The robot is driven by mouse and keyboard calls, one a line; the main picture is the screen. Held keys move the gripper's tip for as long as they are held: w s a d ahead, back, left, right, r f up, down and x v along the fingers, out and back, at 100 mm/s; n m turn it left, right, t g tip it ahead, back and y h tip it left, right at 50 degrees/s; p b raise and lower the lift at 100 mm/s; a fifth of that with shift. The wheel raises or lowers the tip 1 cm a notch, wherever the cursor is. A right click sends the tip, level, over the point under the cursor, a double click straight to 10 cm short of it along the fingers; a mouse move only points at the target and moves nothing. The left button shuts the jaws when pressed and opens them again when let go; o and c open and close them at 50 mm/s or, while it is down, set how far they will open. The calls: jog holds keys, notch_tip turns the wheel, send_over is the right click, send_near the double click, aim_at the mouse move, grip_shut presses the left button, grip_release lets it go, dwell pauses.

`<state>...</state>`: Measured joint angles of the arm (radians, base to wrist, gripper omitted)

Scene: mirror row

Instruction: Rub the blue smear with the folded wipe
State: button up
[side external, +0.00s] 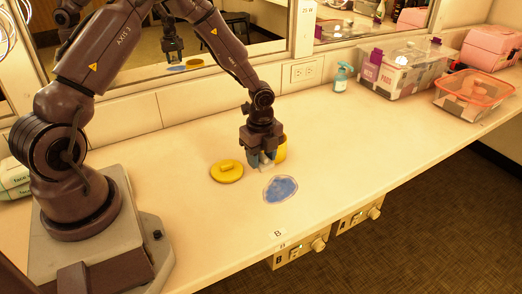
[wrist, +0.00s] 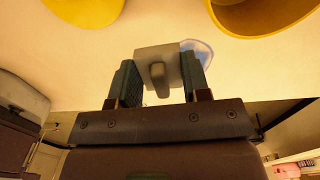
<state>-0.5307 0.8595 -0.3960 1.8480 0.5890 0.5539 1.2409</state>
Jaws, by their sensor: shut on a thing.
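My gripper (side external: 262,162) is shut on the folded wipe, a pale grey block with a raised tab. The wipe (wrist: 158,66) sits between both fingers in the wrist view; only a small pale part shows in the side view. The blue smear (side external: 281,188) is an irregular blue patch on the counter, in front and slightly right of my gripper. In the wrist view the smear (wrist: 203,52) is partly hidden behind the wipe and the right finger. I cannot tell the exact gap between wipe and counter.
A yellow tub (side external: 281,149) stands just behind and right of my gripper. A yellow lid (side external: 227,172) lies to its left. A small teal bottle (side external: 341,78), a clear bin (side external: 398,72) and an orange-rimmed basket (side external: 472,95) stand farther back right. The counter right of the smear is clear.

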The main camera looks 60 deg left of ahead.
aim_at(276, 171)
jog(key=shift+f, duration=2.7)
jog(key=shift+d+r, duration=0.1)
jog(key=shift+d, duration=0.75)
jog(key=shift+c, duration=0.3)
jog(key=shift+d, duration=4.15)
jog(key=shift+w, duration=0.65)
jog(key=shift+w+a, duration=0.15)
jog(key=shift+a, duration=5)
jog(key=shift+w+d, duration=0.15)
jog(key=shift+w, duration=0.7)
jog(key=shift+d, duration=5)
jog(key=shift+w, duration=0.65)
jog(key=shift+w+a, duration=0.1)
jog(key=shift+a, duration=4.7)
jog(key=shift+a+r, duration=0.1)
jog(key=shift+a, duration=0.2)
notch_tip(276, 171, up, 8)
